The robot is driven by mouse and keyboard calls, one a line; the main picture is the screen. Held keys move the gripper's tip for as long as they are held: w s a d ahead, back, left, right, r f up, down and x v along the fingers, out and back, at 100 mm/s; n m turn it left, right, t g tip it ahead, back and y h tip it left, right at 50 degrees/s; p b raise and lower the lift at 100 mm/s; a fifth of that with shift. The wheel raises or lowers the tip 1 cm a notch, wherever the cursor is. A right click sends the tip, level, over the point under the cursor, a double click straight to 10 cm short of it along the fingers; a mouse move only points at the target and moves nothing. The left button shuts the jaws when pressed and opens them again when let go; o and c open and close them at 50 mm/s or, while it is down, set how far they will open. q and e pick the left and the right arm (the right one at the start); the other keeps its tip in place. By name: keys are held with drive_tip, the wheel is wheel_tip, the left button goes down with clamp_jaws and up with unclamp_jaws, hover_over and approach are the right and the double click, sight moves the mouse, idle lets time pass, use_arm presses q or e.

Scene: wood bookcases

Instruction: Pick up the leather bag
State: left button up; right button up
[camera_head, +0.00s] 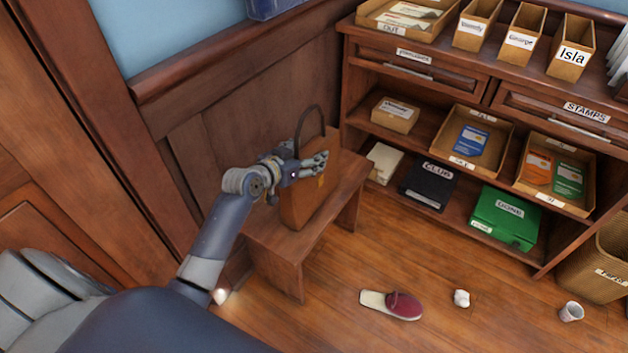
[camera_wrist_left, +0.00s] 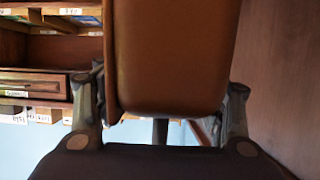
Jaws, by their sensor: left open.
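The brown leather bag (camera_head: 297,207) stands upright on a small wooden bench (camera_head: 262,243), its dark handle (camera_head: 311,108) arching up. My left gripper (camera_head: 319,163) is at the upper part of the bag, just below the handle. In the left wrist view, which looks upside down, the bag (camera_wrist_left: 172,55) fills the middle. The open fingers of the left gripper (camera_wrist_left: 167,88) lie on either side of it, with narrow gaps. Part of the bag is hidden behind the gripper in the head view. My right gripper is not in view.
A panelled wall (camera_head: 250,90) stands close behind the bench. A wooden bookcase (camera_head: 440,125) with boxes is to the right. On the floor lie a red slipper (camera_head: 403,305), a crumpled white ball (camera_head: 461,298) and a white cup (camera_head: 571,311). A wicker basket (camera_head: 597,272) stands at the right edge.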

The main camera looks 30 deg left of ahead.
use_arm(q)
drive_tip(key=shift+w+f, duration=0.15)
drive_tip(key=shift+w, duration=0.2)
clamp_jaws()
drive_tip(key=shift+r, duration=0.3)
